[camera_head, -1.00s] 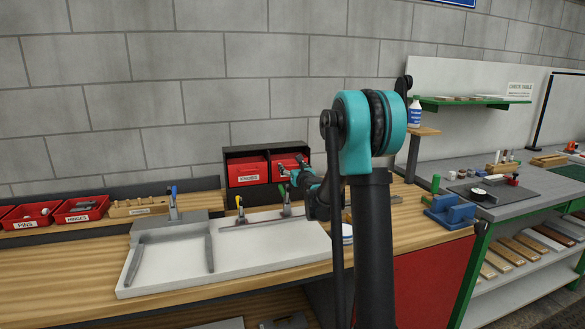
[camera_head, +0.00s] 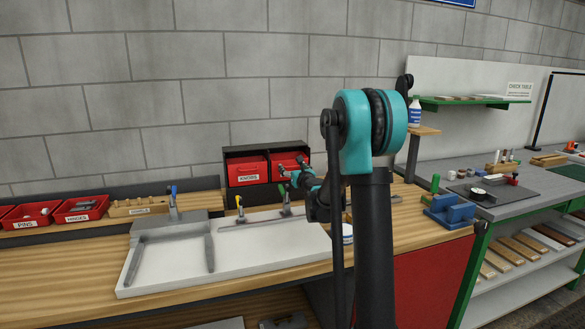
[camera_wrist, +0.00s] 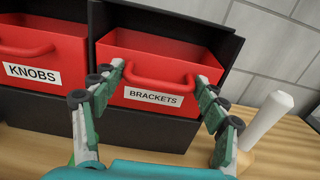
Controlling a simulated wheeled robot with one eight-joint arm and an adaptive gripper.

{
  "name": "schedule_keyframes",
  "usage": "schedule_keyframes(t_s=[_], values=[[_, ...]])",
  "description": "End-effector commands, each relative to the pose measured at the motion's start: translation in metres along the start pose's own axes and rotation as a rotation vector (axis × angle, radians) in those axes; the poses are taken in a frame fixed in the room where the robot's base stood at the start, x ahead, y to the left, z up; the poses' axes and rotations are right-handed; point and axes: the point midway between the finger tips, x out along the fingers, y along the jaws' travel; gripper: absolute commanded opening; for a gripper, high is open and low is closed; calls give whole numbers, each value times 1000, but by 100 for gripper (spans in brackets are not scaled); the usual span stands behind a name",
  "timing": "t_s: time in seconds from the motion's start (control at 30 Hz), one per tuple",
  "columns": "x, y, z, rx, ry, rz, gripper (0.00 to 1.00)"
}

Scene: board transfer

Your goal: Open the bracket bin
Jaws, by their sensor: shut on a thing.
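The bracket bin (camera_wrist: 135,41) is a red drawer labelled BRACKETS in a black cabinet (camera_wrist: 230,48). In the wrist view its top edge and part of its dark inside show. My gripper (camera_wrist: 160,80) is shut on the bin's red handle (camera_wrist: 180,80), with one finger at each side of it. In the head view the bracket bin (camera_head: 284,164) is on the right of the cabinet, partly behind my gripper (camera_head: 284,170).
The red KNOBS bin (camera_wrist: 35,55) is left of the bracket bin. A white-topped handle (camera_wrist: 268,118) stands close to the right. In the head view a pale fixture board (camera_head: 260,240) with clamps lies in front of the cabinet.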

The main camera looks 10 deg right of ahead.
Motion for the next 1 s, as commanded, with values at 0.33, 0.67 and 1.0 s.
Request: schedule_keyframes(t_s=[0.33,0.67,1.0], values=[[-12,0,-9,-1,0,0,21],[-22,0,-18,-2,0,0,21],[-28,0,-28,-2,0,1,21]])
